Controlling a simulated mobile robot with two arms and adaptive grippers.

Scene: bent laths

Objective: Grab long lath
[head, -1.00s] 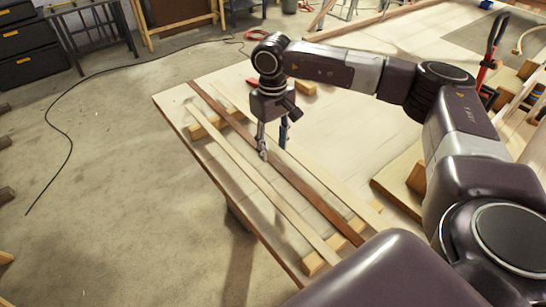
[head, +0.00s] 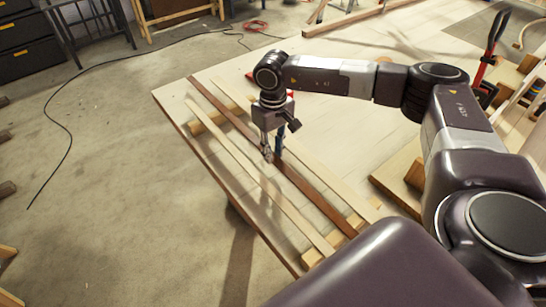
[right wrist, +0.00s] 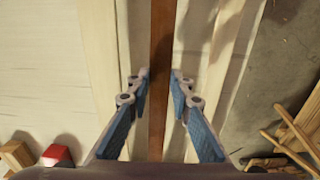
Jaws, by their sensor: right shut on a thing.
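A long dark brown lath (head: 312,191) lies lengthwise between two pale laths on the worktable. It also runs up the middle of the right wrist view (right wrist: 162,40). My right gripper (head: 273,158) points down at about the middle of this dark lath. In the right wrist view its blue-padded fingers (right wrist: 160,82) stand on either side of the dark lath, shut on it. One pale lath (head: 262,183) lies to the left and another pale lath (head: 325,172) to the right. My left gripper is not in view.
The laths rest across wooden blocks, one near the far end (head: 202,126) and one near the front (head: 311,257). The table's left edge drops to open concrete floor (head: 110,190).

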